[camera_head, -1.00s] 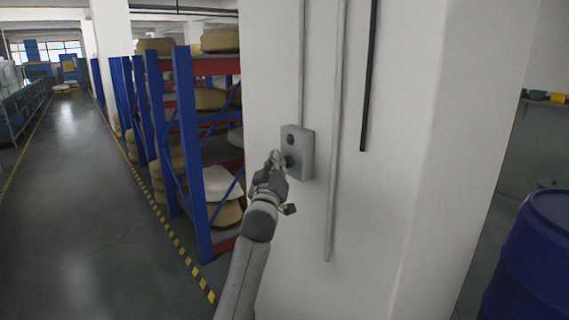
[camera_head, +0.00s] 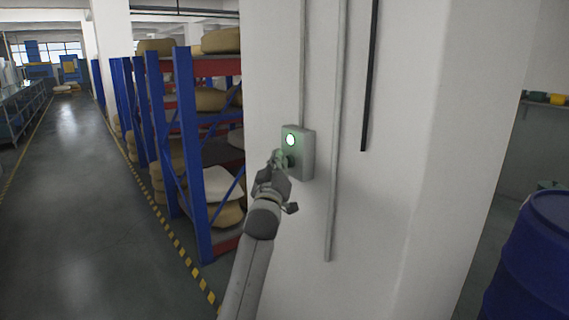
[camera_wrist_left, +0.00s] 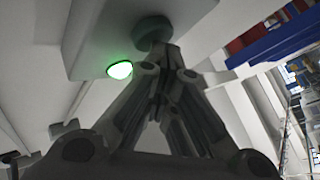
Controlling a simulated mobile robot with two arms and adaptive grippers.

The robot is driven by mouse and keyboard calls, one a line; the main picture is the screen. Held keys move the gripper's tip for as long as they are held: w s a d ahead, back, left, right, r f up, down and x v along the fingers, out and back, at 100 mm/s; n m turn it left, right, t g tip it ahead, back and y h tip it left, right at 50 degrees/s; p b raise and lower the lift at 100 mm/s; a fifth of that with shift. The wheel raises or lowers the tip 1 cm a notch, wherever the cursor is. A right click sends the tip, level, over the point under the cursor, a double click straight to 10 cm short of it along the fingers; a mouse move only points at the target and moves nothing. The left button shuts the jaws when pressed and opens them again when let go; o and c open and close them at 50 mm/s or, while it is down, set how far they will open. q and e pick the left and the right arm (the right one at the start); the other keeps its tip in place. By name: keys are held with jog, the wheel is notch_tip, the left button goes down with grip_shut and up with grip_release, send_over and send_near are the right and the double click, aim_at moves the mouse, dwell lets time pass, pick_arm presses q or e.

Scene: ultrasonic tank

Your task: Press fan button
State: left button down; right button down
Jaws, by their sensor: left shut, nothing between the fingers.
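A grey control box (camera_head: 302,155) is fixed to the white pillar. Its upper round lamp (camera_head: 290,140) glows green; the glowing lamp also shows in the left wrist view (camera_wrist_left: 120,70). Below it is a dark round button (camera_head: 289,162), partly hidden behind my fingertips. In the left wrist view the button (camera_wrist_left: 153,27) sits right at the fingertips. My left gripper (camera_head: 278,158) is shut and empty, its tips at the button and seeming to touch it. My right gripper is in neither view.
Pipes (camera_head: 335,130) run down the white pillar (camera_head: 410,200) beside the box. A blue and red rack (camera_head: 187,150) with round tan goods stands left of the pillar. A blue barrel (camera_head: 530,265) stands at the right. The aisle floor (camera_head: 75,190) at the left is clear.

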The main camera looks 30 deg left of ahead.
pick_arm(q)
jog(key=shift+s+f, duration=0.1)
dwell(0.3)
jog(key=s+a+p, duration=0.2)
jog(key=s+p, duration=0.1)
jog(key=s, duration=0.2)
jog(key=shift+s+a, duration=0.15)
jog(key=shift+s, duration=0.15)
dwell(0.4)
